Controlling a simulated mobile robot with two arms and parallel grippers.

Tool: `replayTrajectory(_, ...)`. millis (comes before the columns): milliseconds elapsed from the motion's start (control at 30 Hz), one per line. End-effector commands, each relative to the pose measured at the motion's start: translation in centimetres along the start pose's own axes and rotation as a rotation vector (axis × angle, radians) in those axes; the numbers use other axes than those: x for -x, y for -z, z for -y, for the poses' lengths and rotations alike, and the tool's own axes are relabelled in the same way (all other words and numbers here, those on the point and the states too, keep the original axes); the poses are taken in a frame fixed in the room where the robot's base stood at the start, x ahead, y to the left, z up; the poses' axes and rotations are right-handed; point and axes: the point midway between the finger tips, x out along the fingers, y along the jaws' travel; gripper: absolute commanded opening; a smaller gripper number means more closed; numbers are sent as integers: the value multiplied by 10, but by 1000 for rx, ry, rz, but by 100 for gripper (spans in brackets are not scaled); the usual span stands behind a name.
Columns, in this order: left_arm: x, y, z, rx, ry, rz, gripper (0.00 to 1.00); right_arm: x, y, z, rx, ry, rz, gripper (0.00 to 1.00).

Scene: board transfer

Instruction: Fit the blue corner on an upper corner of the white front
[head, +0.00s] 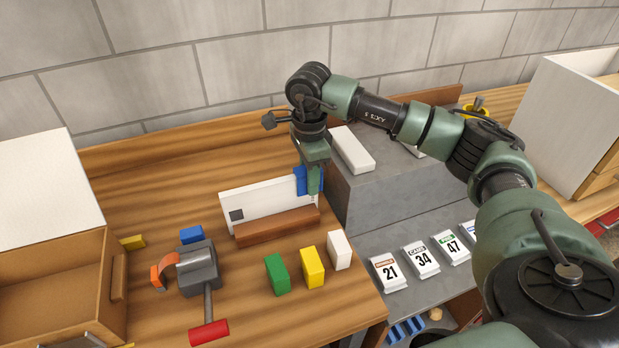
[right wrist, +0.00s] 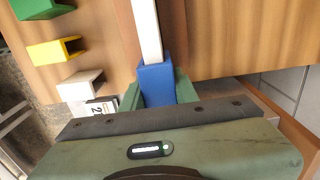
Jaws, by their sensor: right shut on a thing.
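The white front (head: 262,199) stands upright on the wooden table, with a brown wooden bar (head: 277,226) along its near face and a dark square at its lower left. My right gripper (head: 314,186) is shut on the blue corner (head: 300,180) at the front's upper right corner. In the right wrist view, the blue corner (right wrist: 157,84) sits between the green fingers of the right gripper (right wrist: 158,92). The end of the white front (right wrist: 148,32) meets the blue corner there. I cannot tell whether it is fully seated. My left gripper is not in view.
Green (head: 277,274), yellow (head: 312,267) and white (head: 340,250) corners stand in front of the bar. A grey vise (head: 199,270) with a red handle is left of them, a blue block (head: 191,234) behind it. A grey raised block (head: 385,185) stands close on the right.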

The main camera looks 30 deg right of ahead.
Motion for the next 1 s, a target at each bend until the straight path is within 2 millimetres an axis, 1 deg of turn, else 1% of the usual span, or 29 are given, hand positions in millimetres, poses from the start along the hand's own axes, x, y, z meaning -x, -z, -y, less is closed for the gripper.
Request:
replayTrajectory(467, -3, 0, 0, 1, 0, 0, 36, -2, 0, 0, 0, 0, 0, 0)
replayTrajectory(500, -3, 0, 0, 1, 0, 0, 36, -2, 0, 0, 0, 0, 0, 32)
replayTrajectory(567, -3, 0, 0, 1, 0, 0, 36, -2, 0, 0, 0, 0, 0, 49)
replayTrajectory(600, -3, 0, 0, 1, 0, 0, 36, -2, 0, 0, 0, 0, 0, 55)
replayTrajectory(900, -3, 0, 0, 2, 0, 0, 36, -2, 0, 0, 0, 0, 0, 55)
replayTrajectory(1000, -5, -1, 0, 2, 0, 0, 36, 4, 0, 1, 0, 3, 1, 55)
